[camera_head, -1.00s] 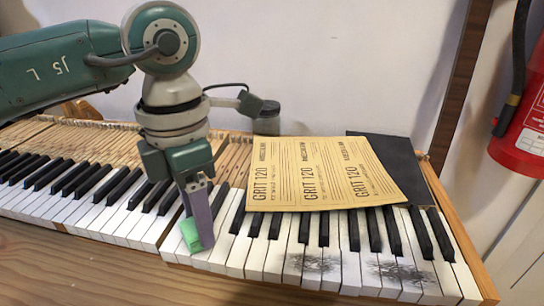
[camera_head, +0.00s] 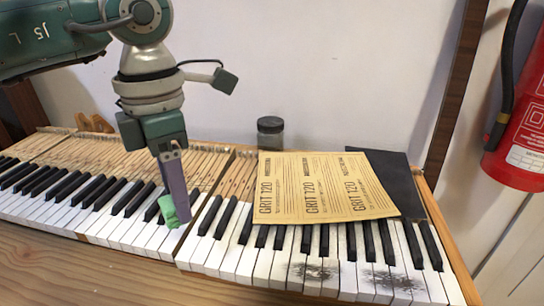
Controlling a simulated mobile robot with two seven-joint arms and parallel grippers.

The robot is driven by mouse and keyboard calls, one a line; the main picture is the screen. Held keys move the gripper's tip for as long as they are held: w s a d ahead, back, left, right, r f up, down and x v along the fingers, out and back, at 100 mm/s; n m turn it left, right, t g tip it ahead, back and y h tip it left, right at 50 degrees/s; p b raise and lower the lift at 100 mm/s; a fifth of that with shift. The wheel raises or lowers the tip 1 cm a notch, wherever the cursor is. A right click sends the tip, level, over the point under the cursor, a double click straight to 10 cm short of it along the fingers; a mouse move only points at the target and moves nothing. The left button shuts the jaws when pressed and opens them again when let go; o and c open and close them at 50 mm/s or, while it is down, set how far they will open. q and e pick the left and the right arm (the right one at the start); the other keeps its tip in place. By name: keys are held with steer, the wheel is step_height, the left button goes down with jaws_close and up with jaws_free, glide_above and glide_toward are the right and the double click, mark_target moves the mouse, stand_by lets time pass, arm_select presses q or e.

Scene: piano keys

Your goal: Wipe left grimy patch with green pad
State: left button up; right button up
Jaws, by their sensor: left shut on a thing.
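My left gripper (camera_head: 174,196) points down over the white keys near the gap between the two key sections. It is shut on a green pad (camera_head: 168,211), which shows at the left of its fingertips; whether the pad touches the keys I cannot tell. Two dark grimy patches lie on white keys of the right section. The left grimy patch (camera_head: 313,273) is below the yellow sandpaper sheet, and the right grimy patch (camera_head: 393,281) is to its right. Both are well to the right of the gripper and uncovered. My right gripper is not in view.
A yellow grit 120 sheet (camera_head: 318,187) lies across the keys, with a dark sheet (camera_head: 391,181) partly under it. A small dark-lidded jar (camera_head: 270,134) stands behind. A red fire extinguisher (camera_head: 520,130) hangs at right. Bare wooden table (camera_head: 90,272) runs along the front.

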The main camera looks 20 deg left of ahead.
arm_select(q)
steer(key=shift+r+p, duration=0.4)
steer(key=shift+r, duration=0.5)
